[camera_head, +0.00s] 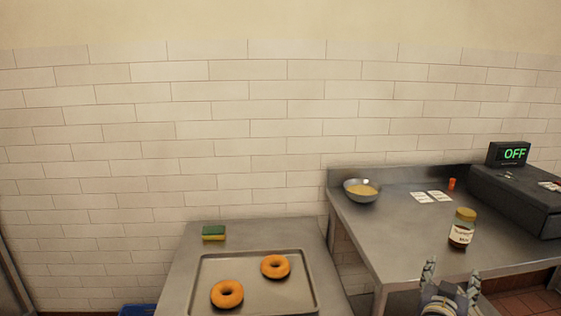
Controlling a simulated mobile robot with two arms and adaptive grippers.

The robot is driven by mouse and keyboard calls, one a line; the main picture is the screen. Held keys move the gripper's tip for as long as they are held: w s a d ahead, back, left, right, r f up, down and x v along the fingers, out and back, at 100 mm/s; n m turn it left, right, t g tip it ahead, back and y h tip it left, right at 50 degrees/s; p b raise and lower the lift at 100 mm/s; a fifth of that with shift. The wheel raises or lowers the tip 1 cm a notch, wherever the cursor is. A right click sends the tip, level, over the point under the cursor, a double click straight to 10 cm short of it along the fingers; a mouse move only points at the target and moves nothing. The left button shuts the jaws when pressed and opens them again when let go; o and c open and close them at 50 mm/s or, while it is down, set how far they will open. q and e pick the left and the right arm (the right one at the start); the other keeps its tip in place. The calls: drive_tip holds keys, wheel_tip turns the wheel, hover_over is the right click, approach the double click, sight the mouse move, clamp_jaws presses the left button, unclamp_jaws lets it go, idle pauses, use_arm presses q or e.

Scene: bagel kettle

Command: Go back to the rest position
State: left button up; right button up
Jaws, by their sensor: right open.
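My right gripper (451,281) shows at the lower right edge, in front of the steel counter. Its two fingers point up and stand apart, with nothing between them. My left gripper is out of view. Two bagels lie on a metal tray (268,298) on the lower steel table: one bagel (227,294) at the front left and another bagel (275,267) farther back to the right. The gripper is to the right of the tray and apart from it. No kettle can be made out.
A green and yellow sponge (214,232) lies behind the tray. On the right counter (400,238) are a bowl (362,190) of yellowish contents, white cards (431,197), a small orange item (452,184), a labelled jar (462,228) and a dark appliance (520,195) with a display (509,154) reading OFF.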

drive_tip(key=s+a+f+n+g+y, duration=0.2)
drive_tip(key=s+a+f+y, duration=0.15)
drive_tip(key=s+f, duration=0.5)
drive_tip(key=s+a+f+n+g+y, duration=0.2)
drive_tip(key=s+a+f+g+y, duration=0.15)
drive_tip(key=s+f, duration=0.45)
drive_tip(key=s+a+f+n+g+y, duration=0.2)
drive_tip(key=s+a+f+n, duration=0.1)
drive_tip(key=s+a, duration=0.4)
drive_tip(key=s+a+f+n+g+y, duration=0.2)
drive_tip(key=s+a+f, duration=0.15)
drive_tip(key=s, duration=0.55)
wheel_tip(320, 180, down, 27)
drive_tip(key=s+g, duration=0.2)
drive_tip(key=s, duration=0.1)
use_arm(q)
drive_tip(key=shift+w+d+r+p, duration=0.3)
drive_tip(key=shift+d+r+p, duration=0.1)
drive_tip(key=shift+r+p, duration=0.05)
use_arm(e)
drive_tip(key=s+d+f, duration=0.2)
drive_tip(key=s+f, duration=1.2)
drive_tip(key=s, duration=0.2)
drive_tip(key=shift+f+n+g, duration=0.2)
drive_tip(key=shift+n+g, duration=0.1)
drive_tip(key=shift+g, duration=0.05)
